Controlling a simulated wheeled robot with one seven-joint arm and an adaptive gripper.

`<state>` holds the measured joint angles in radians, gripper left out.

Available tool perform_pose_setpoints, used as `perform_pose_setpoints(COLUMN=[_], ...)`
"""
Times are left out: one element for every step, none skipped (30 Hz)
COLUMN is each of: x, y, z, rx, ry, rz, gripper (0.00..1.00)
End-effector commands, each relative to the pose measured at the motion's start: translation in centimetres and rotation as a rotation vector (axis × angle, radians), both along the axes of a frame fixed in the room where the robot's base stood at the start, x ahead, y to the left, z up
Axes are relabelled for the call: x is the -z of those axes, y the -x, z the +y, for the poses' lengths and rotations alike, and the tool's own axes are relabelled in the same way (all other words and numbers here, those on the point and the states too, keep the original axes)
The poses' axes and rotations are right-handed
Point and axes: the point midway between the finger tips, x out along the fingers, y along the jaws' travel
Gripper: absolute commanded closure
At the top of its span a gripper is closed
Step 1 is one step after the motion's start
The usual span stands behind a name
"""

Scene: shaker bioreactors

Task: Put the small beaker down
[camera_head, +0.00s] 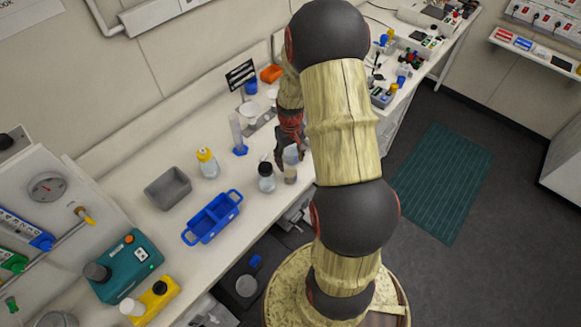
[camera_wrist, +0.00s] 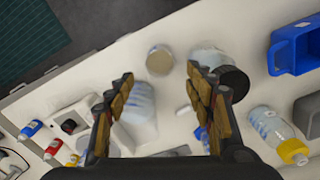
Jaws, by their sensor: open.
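The small beaker, a clear vessel with pale markings (camera_wrist: 138,103), shows between my fingers in the wrist view, closer to the left one. In the head view a clear vessel (camera_head: 292,154) that looks like it is beside my gripper (camera_head: 282,156), at the bench's front edge. My gripper (camera_wrist: 160,80) is open, with a clear gap between the right finger and the beaker. Whether the left finger touches it, I cannot tell. The beaker's base is hard to make out against the white bench (camera_wrist: 95,80).
A small jar with tan contents (camera_head: 290,175) and a black-lidded bottle (camera_head: 266,178) stand close by. A blue-based cylinder (camera_head: 238,135), a yellow-capped bottle (camera_head: 208,163), a blue rack (camera_head: 212,217) and a grey bin (camera_head: 168,188) are to the left. The bench edge is near.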

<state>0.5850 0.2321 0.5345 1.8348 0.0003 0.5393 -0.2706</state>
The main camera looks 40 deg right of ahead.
Motion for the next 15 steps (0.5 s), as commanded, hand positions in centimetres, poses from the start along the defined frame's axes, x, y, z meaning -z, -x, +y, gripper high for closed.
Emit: perform_pose_setpoints(x=[-1.1,-1.6,-2.3,-2.8,-3.2,-3.7,-4.0,-4.2,-4.5,-4.7,-5.0,-5.5,-6.1,-6.8,-7.9], y=[0.0,0.0,0.0,0.0,0.0,0.0,0.0,0.0,0.0,0.0,0.0,-0.1,-0.2,-0.4,-0.6], z=[0.0,0.0,0.0,0.0,0.0,0.0,0.0,0.0,0.0,0.1,0.1,0.3,0.5,0.9,1.6], rx=[0.000,0.000,0.000,0.000,0.000,0.000,0.000,0.000,0.000,0.000,-0.001,-0.004,-0.007,-0.012,-0.021], ry=[0.002,0.002,0.002,0.002,0.000,0.000,0.000,0.000,0.000,0.000,0.000,0.003,0.006,0.011,0.017], rz=[-0.002,-0.002,-0.002,-0.002,-0.001,-0.001,-0.001,-0.001,0.001,0.001,0.000,-0.004,-0.010,-0.017,-0.026], gripper=[0.47,0.47,0.47,0.47,0.47,0.47,0.47,0.47,0.47,0.47,0.47,0.47,0.47,0.47,0.47])
